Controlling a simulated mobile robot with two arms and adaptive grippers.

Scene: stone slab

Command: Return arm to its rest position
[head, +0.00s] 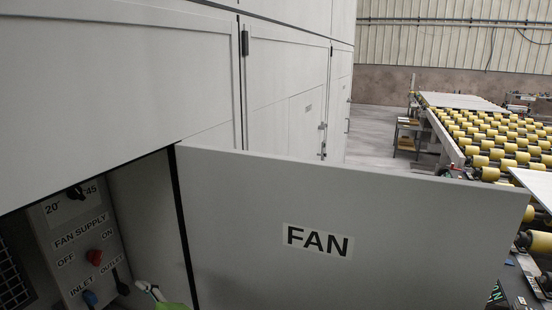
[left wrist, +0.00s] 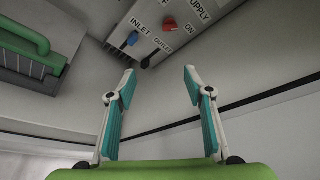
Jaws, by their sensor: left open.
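My left gripper (left wrist: 159,78) is open, with nothing between its teal-padded fingers in the left wrist view. In the head view only a small white and green part of it (head: 154,294) shows at the bottom edge, between the control panel and the open door. The rest of that arm is hidden there. In the left wrist view the fingers point toward the lower part of the control panel (left wrist: 160,28), apparently apart from it. My right gripper is in neither view.
The grey door (head: 345,220) marked FAN stands open beside the cabinet (head: 110,70). The control panel (head: 75,238) carries a red knob (head: 94,257) and a blue knob (head: 89,297). A green handle (left wrist: 30,38) is left of the fingers. A roller conveyor (head: 495,135) stands behind right.

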